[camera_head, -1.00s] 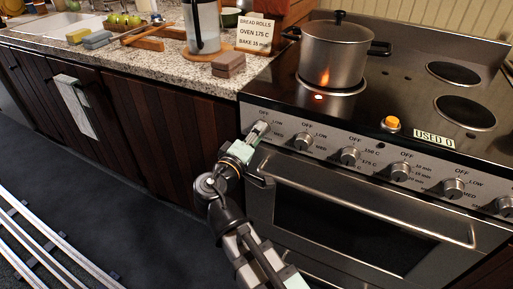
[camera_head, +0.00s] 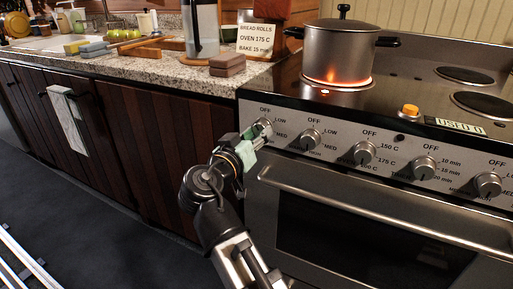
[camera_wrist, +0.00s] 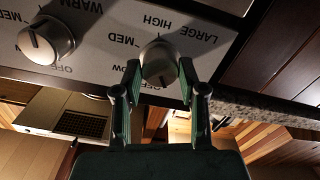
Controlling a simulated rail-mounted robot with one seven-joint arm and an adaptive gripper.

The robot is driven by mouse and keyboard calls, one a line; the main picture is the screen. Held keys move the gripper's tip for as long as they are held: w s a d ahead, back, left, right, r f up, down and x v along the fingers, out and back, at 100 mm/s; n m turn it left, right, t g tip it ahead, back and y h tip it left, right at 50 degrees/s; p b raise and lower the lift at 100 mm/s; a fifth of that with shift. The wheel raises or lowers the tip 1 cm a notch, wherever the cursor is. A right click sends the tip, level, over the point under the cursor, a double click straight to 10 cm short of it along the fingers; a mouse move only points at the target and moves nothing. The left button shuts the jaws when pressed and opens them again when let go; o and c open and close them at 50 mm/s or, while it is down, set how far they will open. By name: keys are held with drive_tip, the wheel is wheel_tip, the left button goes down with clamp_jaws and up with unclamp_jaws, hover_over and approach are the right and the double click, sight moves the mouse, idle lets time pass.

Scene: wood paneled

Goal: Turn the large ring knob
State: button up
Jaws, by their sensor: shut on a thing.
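The large ring knob (camera_wrist: 158,62) is a round silver knob with "LARGE", "HIGH", "MED" and "LOW" printed around it, upside down in the wrist view. A dark mark shows at its lower edge there, near the LOW side. It is the leftmost knob (camera_head: 265,126) on the stove front in the head view, partly hidden by my gripper (camera_head: 256,136). In the wrist view my gripper (camera_wrist: 160,72) has one green-padded finger on each side of the knob and is shut on it.
Other knobs (camera_head: 311,139) line the panel to the right. The oven handle (camera_head: 370,208) runs below. A steel pot (camera_head: 338,52) stands on a burner whose rim glows orange-red. A recipe card (camera_head: 259,38) and brown block (camera_head: 227,64) stand on the counter.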

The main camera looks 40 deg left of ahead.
drive_tip(key=shift+m+b, duration=1.45)
drive_tip(key=shift+m, duration=0.15)
drive_tip(key=o, duration=1.1)
drive_tip(key=shift+o, duration=0.2)
drive_tip(key=shift+s, duration=0.1)
drive_tip(key=s+d, duration=0.1)
drive_tip(key=s, duration=1)
drive_tip(key=shift+s+d, duration=0.35)
drive_tip(key=shift+d, duration=0.05)
